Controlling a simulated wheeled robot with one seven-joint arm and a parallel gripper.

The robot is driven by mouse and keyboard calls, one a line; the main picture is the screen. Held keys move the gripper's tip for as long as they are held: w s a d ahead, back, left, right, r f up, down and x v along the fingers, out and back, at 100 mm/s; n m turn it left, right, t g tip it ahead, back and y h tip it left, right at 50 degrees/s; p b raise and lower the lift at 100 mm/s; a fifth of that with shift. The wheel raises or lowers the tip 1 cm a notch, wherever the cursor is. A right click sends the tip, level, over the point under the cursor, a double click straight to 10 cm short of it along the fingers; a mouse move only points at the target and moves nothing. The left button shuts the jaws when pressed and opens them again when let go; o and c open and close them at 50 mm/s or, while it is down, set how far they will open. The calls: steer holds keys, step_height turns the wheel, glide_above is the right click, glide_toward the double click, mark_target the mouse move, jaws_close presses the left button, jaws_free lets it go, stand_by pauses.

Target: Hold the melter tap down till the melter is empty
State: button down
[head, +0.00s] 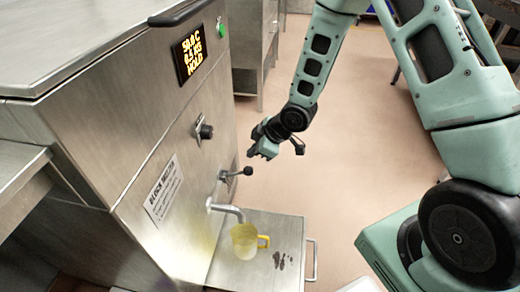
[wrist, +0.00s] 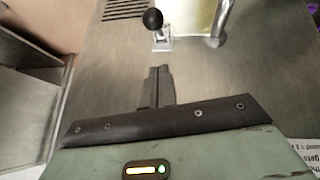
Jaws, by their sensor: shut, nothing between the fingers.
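The steel block melter (head: 125,135) stands at the left of the head view, its lit display (head: 193,53) showing 50.0 C, a weight that looks like 0.1 kg, and the word HOLD. The tap lever (head: 236,174) sticks out from its front with a black ball end, also in the wrist view (wrist: 153,19). The bent spout (head: 226,209) is below it, over a yellow jug (head: 244,243) with pale contents. My gripper (head: 256,148) is shut and empty, above the lever and apart from it. Its closed fingers show in the wrist view (wrist: 158,84).
The jug stands on a steel shelf (head: 226,270) with dark spots beside it. A black knob (head: 205,131) and a green button (head: 221,30) are higher on the melter. Open floor (head: 335,170) lies to the right.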

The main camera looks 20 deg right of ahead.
mark_target(249, 170)
steer(key=f, duration=0.2)
steer(key=w+f+b, duration=0.1)
steer(key=f, duration=0.1)
steer(key=w+a+f+b, duration=0.1)
steer(key=f, duration=0.1)
steer(key=shift+d+f, duration=0.25)
steer(key=shift+f, duration=0.4)
steer(key=shift+b, duration=0.3)
steer(key=shift+s+d+f+t+y+b, duration=0.3)
steer(key=shift+d+f+y+b, duration=0.15)
steer(key=shift+f+b, duration=0.2)
step_height(249, 170, down, 9)
steer(key=s+d+m+t+y+b, duration=0.1)
steer(key=d+t+y+b, duration=0.1)
steer(key=t+y+b, duration=0.3)
steer(key=y+b, duration=0.1)
steer(key=b, duration=0.3)
steer(key=shift+s+d+r, duration=0.15)
steer(key=shift+s+r, duration=0.05)
steer(key=shift+s, duration=0.1)
stand_by(4.2)
